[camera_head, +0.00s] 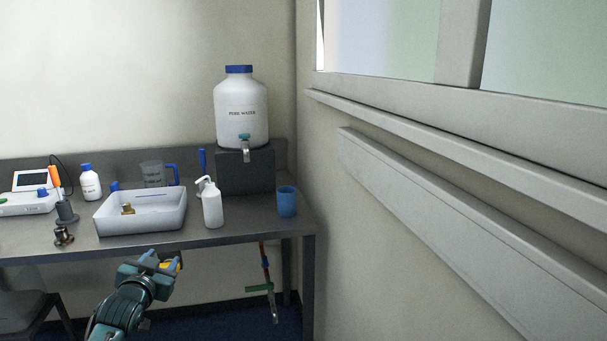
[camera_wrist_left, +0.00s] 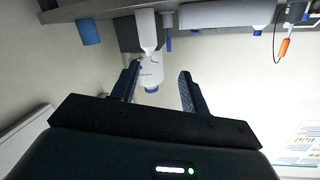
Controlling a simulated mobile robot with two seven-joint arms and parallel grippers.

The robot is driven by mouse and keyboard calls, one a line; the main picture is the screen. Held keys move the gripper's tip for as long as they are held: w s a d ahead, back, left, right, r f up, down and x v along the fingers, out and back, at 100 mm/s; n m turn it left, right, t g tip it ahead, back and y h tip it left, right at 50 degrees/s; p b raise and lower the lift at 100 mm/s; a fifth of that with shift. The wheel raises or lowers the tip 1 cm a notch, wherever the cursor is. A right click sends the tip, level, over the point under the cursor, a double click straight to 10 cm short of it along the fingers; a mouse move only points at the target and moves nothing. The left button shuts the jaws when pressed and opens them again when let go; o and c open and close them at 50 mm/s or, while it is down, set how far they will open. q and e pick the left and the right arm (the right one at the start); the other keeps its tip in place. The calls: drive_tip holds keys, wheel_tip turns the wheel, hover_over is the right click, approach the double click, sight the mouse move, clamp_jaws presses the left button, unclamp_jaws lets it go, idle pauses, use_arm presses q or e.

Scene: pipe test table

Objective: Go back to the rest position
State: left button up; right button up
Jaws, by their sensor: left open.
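My left gripper (camera_head: 162,262) is in front of the table's front edge, below the white tray, with its fingers apart. In the left wrist view, which looks upside down, its two fingers (camera_wrist_left: 158,86) are spread with nothing held between them. The white water tank (camera_wrist_left: 151,74) and the pump bottle (camera_wrist_left: 146,30) show beyond the fingers, apart from them. A small yellow patch shows beside the fingertips in the head view; I cannot tell what it is. My right gripper is in neither view.
The grey table (camera_head: 250,226) carries a white tray (camera_head: 140,232) with a small brass part (camera_head: 127,209), a pump bottle (camera_head: 212,206), a blue cup (camera_head: 287,201) and a water tank (camera_head: 241,108) on a block. A metal fitting (camera_head: 63,236) lies left. A wall closes the right side.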

use_arm(q)
drive_tip(key=s+d+f+g+h, duration=0.2)
drive_tip(key=s+d+f, duration=0.4)
drive_tip(key=s+f, duration=0.4)
drive_tip(key=s+d+f+g+h, duration=0.1)
drive_tip(key=s+d+f, duration=0.2)
drive_tip(key=s, duration=0.6)
drive_tip(key=s+d+f+g, duration=0.1)
drive_tip(key=s+d+f, duration=0.3)
drive_tip(key=s, duration=0.5)
drive_tip(key=s+d+f+g+h, duration=0.1)
drive_tip(key=s+d+f, duration=0.3)
drive_tip(key=s, duration=0.5)
drive_tip(key=shift+d+g+h, duration=0.3)
drive_tip(key=shift+d+g, duration=0.1)
drive_tip(key=shift+d, duration=0.45)
